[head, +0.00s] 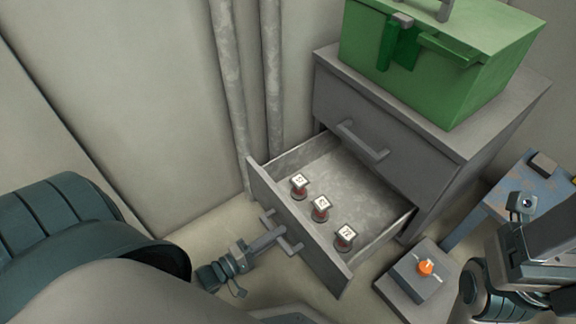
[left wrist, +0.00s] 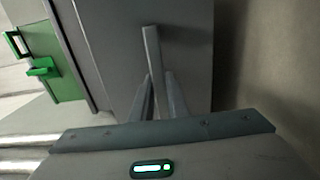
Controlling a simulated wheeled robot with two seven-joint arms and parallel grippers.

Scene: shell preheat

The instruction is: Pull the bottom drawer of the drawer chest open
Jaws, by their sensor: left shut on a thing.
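The grey drawer chest (head: 440,190) stands against the wall. Its bottom drawer (head: 262,183) is pulled well out, showing its inside, while the upper drawer (head: 345,115) is closed. My left gripper (head: 277,234) is shut on the bottom drawer's bar handle (head: 293,247). In the left wrist view, the fingers (left wrist: 160,95) close around the handle (left wrist: 151,45) in front of the grey drawer front (left wrist: 185,60). My right arm is at the lower right, away from the chest; its fingertips cannot be made out.
Three red pieces with white marked tops (head: 320,205) stand in the drawer. A green box (head: 455,75) sits on the chest. An orange knob on a grey unit (head: 420,283) is right of the drawer. Pipes (head: 234,90) run behind. A blue worn table (head: 520,185) stands at right.

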